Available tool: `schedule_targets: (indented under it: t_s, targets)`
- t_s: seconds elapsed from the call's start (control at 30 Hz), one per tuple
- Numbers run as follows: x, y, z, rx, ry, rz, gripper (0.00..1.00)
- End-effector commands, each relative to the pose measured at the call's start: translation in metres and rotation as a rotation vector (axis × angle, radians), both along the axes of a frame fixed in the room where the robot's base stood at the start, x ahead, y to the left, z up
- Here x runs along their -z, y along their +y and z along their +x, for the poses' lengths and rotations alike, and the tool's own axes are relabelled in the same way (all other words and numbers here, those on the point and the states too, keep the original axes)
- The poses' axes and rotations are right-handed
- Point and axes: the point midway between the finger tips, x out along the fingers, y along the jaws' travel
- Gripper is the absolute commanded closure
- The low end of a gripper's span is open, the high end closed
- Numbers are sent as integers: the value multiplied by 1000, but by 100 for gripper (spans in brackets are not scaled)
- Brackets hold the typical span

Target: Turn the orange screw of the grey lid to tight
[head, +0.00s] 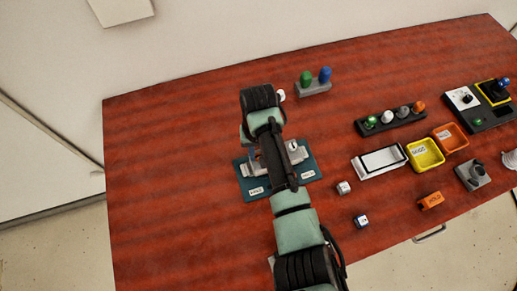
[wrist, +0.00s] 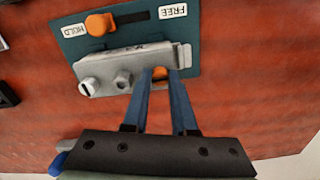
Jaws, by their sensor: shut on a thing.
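The grey lid (wrist: 106,69) lies on a teal board (wrist: 185,40) with HOLD and FREE labels. The orange screw (wrist: 160,74) is at the lid's near edge in the wrist view. My gripper (wrist: 161,78) has its two blue fingers shut on the screw, one on each side, so only a little orange shows between them. I cannot read the screw's turn from this. In the head view the teal board (head: 309,172) and lid (head: 297,156) show partly; my arm covers the screw and gripper.
On the lid's near edge are a white slotted knob (wrist: 87,87) and a grey one (wrist: 123,78). An orange slider knob (wrist: 99,24) is at the HOLD end. Yellow (head: 425,154) and orange bins stand right. The red table (head: 160,180) is clear left.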

Motion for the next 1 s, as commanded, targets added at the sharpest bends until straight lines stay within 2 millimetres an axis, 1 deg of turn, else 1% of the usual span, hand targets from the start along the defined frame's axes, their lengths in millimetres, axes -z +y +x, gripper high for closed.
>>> schedule_targets:
  t_s: [0.2,0.6,0.63,0.77,0.8,1.0]
  targets:
    - [0,0,0,34,-1,0,100]
    - [0,0,0,37,-1,0,100]
    - [0,0,0,37,-1,0,69]
    - [0,0,0,37,-1,0,46]
    - [0,0,0,37,-1,0,44]
    - [0,0,0,37,-1,0,44]
